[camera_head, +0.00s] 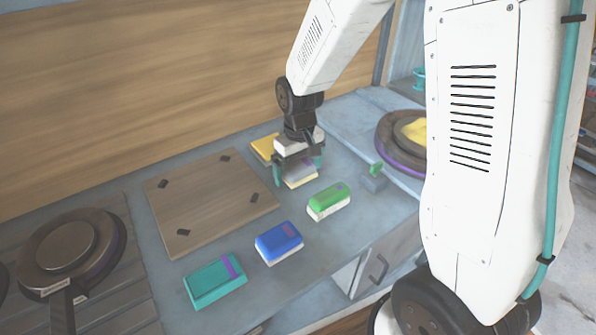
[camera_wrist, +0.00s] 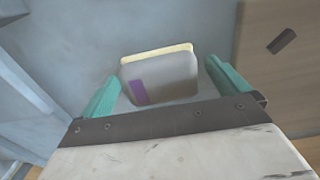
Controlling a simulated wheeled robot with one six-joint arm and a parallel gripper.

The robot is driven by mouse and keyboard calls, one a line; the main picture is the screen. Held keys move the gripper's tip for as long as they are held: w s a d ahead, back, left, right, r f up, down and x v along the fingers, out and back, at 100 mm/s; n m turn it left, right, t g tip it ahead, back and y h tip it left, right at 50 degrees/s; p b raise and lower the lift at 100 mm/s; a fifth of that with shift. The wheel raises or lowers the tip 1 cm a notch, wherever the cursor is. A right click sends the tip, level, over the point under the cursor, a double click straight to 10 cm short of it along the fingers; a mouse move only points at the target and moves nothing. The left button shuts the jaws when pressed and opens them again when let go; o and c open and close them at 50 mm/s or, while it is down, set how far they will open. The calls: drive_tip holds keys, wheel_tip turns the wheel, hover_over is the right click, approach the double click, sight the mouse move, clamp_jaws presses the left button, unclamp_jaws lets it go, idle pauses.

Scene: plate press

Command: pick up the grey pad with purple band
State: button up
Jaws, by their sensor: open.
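The grey pad with purple band (camera_wrist: 165,78) lies between the teal fingers of my gripper (camera_wrist: 164,88) in the wrist view. It has a pale yellow underside and a purple band near its left end. There is a gap between the pad and each finger. In the head view my gripper (camera_head: 299,172) points down over the grey pad (camera_head: 300,178), which is partly hidden by the fingers and palm. My gripper is open, with one finger on each side of the pad.
Nearby on the counter are a green pad (camera_head: 328,200), a blue pad (camera_head: 278,241), a teal pad (camera_head: 214,283) and a yellow pad (camera_head: 264,148). A wooden board (camera_head: 212,200) lies left. A pan (camera_head: 72,248) stands at far left; a round purple-rimmed item (camera_head: 388,152) is at right.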

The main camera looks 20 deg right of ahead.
sight(299, 166)
drive_tip(key=c, duration=1.1)
drive_tip(key=shift+r, duration=0.1)
wheel_tip(299, 166, up, 10)
drive_tip(key=shift+f, duration=0.1)
drive_tip(key=shift+o, duration=0.9)
